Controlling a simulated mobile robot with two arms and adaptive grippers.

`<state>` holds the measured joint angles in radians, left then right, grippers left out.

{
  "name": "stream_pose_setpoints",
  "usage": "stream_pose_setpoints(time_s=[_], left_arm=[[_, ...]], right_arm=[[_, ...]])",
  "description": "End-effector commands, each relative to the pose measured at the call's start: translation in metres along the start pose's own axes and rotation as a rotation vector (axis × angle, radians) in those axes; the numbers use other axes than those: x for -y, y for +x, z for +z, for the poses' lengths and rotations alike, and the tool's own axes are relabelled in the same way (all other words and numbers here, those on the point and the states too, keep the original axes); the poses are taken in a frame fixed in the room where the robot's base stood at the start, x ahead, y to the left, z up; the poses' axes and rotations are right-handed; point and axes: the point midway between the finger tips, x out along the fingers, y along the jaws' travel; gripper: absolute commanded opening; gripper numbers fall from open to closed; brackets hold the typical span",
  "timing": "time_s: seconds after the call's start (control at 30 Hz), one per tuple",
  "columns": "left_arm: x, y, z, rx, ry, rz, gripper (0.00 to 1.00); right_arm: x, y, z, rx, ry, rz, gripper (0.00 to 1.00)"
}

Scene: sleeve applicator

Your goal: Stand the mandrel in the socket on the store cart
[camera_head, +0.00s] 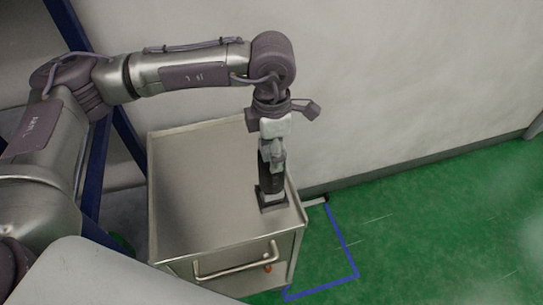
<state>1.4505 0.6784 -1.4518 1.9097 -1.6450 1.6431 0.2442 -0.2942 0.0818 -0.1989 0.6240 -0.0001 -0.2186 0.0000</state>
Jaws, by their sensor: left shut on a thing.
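The store cart (195,190) is a steel cabinet with a flat top and a low rim. A dark square socket (271,199) sits near the right edge of its top. The mandrel (268,178) is a dark upright cylinder above the socket. Its lower end meets the socket, but I cannot tell how deep it sits. My left gripper (273,160) points down and is shut on the mandrel's upper part, which the fingers partly hide. My right gripper is not in view.
The cart has a front handle (238,262). A pale wall (390,80) stands close behind the cart. Blue uprights (97,165) stand to its left. Green floor (430,220) with a blue marked line (340,235) lies open to the right. The rest of the cart top is bare.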

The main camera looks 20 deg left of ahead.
Motion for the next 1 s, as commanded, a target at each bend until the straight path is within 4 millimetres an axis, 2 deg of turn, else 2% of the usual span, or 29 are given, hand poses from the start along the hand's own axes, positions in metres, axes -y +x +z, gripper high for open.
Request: stream_pose_setpoints(time_s=[0.2,0.57,0.6,0.73,1.0], left_arm=[[0.000,0.027,0.000,0.000,-0.002,-0.001,0.00],[0.000,0.033,0.000,0.002,-0.001,0.000,0.00],[0.001,0.033,0.000,0.000,-0.001,-0.001,0.63],[0.001,0.032,0.000,-0.001,-0.001,-0.001,0.84],[0.001,0.032,0.000,-0.001,-0.002,-0.001,0.86]], right_arm=[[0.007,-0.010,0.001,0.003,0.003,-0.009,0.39],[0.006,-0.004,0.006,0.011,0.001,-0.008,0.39],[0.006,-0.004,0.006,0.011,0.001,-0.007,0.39],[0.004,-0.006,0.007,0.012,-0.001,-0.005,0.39],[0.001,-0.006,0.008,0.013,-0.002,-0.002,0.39]])
